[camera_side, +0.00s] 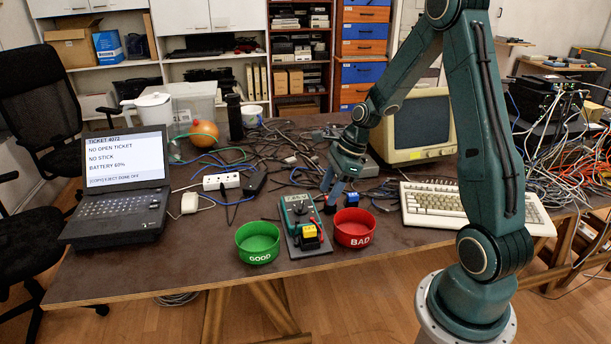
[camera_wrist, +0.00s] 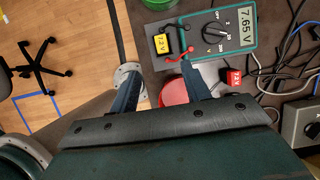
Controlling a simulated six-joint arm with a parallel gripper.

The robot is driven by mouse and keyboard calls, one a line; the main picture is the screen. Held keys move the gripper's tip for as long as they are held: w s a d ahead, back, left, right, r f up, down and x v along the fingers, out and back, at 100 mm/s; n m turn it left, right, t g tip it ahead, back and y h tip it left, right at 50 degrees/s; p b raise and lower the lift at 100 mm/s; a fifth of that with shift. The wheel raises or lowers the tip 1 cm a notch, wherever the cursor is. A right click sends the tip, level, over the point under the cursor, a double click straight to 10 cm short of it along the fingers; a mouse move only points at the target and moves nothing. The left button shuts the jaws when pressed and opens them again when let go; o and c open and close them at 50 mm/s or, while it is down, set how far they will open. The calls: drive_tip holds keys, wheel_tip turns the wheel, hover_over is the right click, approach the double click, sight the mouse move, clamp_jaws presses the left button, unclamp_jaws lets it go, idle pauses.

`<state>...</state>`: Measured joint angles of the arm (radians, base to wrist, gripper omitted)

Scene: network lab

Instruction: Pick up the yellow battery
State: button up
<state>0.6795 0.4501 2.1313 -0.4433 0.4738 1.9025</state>
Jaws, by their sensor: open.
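The yellow battery (camera_side: 309,231) sits on the front part of the green multimeter board (camera_side: 318,249). It also shows in the wrist view (camera_wrist: 161,43), with a dark face reading 7.2 V. The meter (camera_wrist: 228,32) displays 7.65 V, and a red lead runs beside the battery. My gripper (camera_side: 327,187) is above the table, behind and to the right of the battery, apart from it. In the wrist view my gripper (camera_wrist: 158,74) has its fingers spread with nothing held between them; the battery lies beyond the fingertips.
A green GOOD bowl (camera_side: 258,256) stands left of the board and a red BAD bowl (camera_side: 355,241) right of it. A blue block (camera_side: 351,197) is behind the red bowl. The wrist view shows a red block (camera_wrist: 231,76).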

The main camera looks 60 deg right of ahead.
drive_tip(key=shift+f, duration=0.1)
approach(310, 228)
drive_tip(key=x, duration=0.4)
drive_tip(key=shift+a+f, duration=0.25)
drive_tip(key=shift+f, duration=0.2)
drive_tip(key=shift+x, duration=2.65)
drive_tip(key=shift+w+d, duration=0.1)
drive_tip(key=shift+w, duration=0.05)
clamp_jaws()
